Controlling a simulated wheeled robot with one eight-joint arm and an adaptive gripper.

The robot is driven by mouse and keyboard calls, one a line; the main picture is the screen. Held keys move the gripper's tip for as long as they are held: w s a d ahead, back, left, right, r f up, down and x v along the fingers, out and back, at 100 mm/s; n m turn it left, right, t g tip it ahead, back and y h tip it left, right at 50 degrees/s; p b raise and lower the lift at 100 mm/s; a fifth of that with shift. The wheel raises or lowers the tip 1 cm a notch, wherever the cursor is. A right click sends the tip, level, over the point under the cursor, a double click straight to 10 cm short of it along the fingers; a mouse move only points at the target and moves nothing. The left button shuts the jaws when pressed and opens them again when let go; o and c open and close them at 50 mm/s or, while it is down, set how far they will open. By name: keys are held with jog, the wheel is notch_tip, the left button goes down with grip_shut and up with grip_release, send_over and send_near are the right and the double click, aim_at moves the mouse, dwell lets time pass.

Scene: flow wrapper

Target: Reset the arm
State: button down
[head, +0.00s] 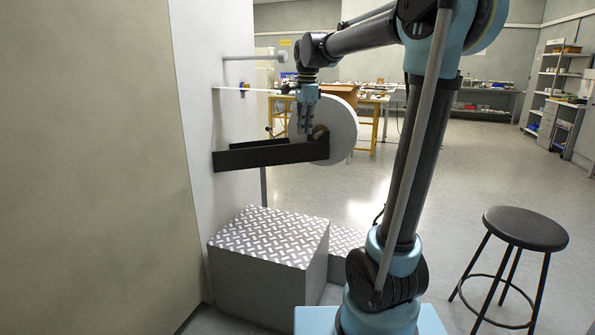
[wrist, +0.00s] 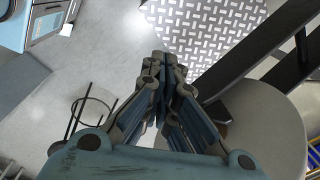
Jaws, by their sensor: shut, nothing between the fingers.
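My gripper (head: 306,118) points downward in the head view, in front of a large white film roll (head: 341,130). The roll rests at the end of a black bracket (head: 262,155) that juts from the white machine panel (head: 225,60). In the wrist view my gripper (wrist: 158,62) has its fingers together with nothing between them. The roll (wrist: 270,125) lies to its right there, partly hidden by the fingers. The black bracket (wrist: 265,48) crosses the upper right. I cannot tell whether the fingers touch the roll.
A diamond-plate step (head: 272,238) stands below the bracket. A rod (head: 250,58) sticks out of the panel above it. A black stool (head: 525,230) stands at the right. Yellow-framed tables (head: 375,103) are behind. The floor between stool and tables is open.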

jog(key=s+d+f+n, duration=0.3)
jog(key=s+d+f, duration=0.2)
jog(key=s, duration=0.3)
jog(key=s+d+f+n, duration=0.4)
jog(key=s+d+f, duration=0.1)
jog(key=s+d, duration=0.15)
jog(key=s+d+f+n, duration=0.2)
jog(key=s+f+n, duration=0.1)
jog(key=s+f, duration=0.5)
jog(key=s+d+f+n+t, duration=0.1)
jog(key=s+d+f+n, duration=0.2)
jog(key=s+f, duration=0.4)
notch_tip(320, 180, down, 2)
jog(key=shift+s+n, duration=0.4)
jog(key=shift+n, duration=0.2)
